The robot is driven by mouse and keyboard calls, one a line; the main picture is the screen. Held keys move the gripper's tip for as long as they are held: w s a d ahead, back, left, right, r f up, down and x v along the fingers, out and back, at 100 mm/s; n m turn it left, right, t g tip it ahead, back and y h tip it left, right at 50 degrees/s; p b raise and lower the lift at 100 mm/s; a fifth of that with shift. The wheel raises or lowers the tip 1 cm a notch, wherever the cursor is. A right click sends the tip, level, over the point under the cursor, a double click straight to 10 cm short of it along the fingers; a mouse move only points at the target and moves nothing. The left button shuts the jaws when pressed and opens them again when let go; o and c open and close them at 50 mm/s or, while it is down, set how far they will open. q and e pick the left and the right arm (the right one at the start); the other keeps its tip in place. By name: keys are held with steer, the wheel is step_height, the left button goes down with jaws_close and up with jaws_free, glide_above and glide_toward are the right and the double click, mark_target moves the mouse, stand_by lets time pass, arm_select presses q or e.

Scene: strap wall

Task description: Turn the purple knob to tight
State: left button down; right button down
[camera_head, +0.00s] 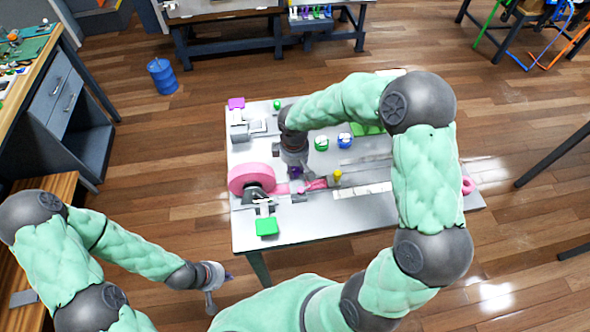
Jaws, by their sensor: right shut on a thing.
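My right gripper (299,172) reaches down over the workbench, just right of the pink strap roll. It is shut on what looks like the purple knob (295,171), of which only a small dark purple patch shows between the fingers. The knob's pointer and any tight mark are hidden or too small to read. My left gripper (216,290) hangs in front of the bench's front-left corner, away from the knob. Whether its fingers are open or shut is unclear.
The light grey bench (290,232) carries a pink strap roll (247,178), a green block (266,226), a yellow knob (337,175), and green (321,143) and blue (344,141) round parts. A blue drum (162,76) stands on the open floor behind left.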

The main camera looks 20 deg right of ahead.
steer(key=shift+m+b, duration=0.7)
steer(key=shift+m, duration=1.6)
steer(key=c, duration=0.9)
jaws_free()
steer(key=shift+c, duration=0.2)
step_height(320, 180, up, 12)
steer(key=shift+a, duration=0.25)
